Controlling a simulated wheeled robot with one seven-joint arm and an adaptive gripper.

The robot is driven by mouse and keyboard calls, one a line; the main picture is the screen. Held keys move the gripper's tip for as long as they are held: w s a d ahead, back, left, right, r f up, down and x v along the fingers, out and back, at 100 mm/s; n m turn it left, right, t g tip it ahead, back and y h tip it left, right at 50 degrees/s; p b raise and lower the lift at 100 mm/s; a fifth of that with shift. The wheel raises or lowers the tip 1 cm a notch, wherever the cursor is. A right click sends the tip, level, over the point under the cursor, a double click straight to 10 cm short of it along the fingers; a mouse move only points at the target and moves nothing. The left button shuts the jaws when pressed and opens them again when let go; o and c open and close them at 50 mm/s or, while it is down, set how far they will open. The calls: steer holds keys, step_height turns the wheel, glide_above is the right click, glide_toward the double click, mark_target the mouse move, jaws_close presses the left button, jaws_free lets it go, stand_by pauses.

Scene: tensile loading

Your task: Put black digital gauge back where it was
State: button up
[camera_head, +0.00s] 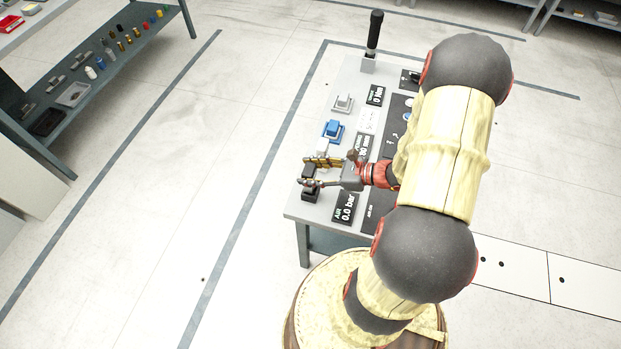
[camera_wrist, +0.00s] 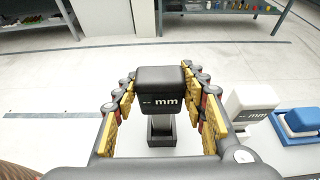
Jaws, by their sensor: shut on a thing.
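The black digital gauge (camera_wrist: 162,90), marked "mm", is between the yellow-padded fingers of my gripper (camera_wrist: 161,112) in the wrist view. Its lower part sits at or just above a dark block-like holder (camera_wrist: 162,132); I cannot tell whether it touches. In the head view my gripper (camera_head: 320,172) is at the table's near left corner, shut on the dark gauge (camera_head: 309,170). The dark holder (camera_head: 311,194) shows just below it there. The gauge looks upright.
Black display panels (camera_head: 345,207) stand near my gripper. A shelf with small items (camera_head: 100,65) is at far left. Floor between is clear.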

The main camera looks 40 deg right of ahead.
mark_target(314, 178)
steer(key=f, duration=0.2)
steer(key=f+b, duration=0.1)
steer(key=shift+s+f, duration=0.25)
jaws_close()
steer(key=o, duration=1)
jaws_free()
steer(key=shift+a, duration=0.1)
steer(key=o, duration=0.5)
steer(key=shift+w+r, duration=0.15)
steer(key=shift+s+d+r, duration=0.25)
steer(key=shift+s+d, duration=0.05)
steer(key=shift+d, duration=0.1)
steer(key=p+v, duration=0.3)
steer(key=v, duration=0.8)
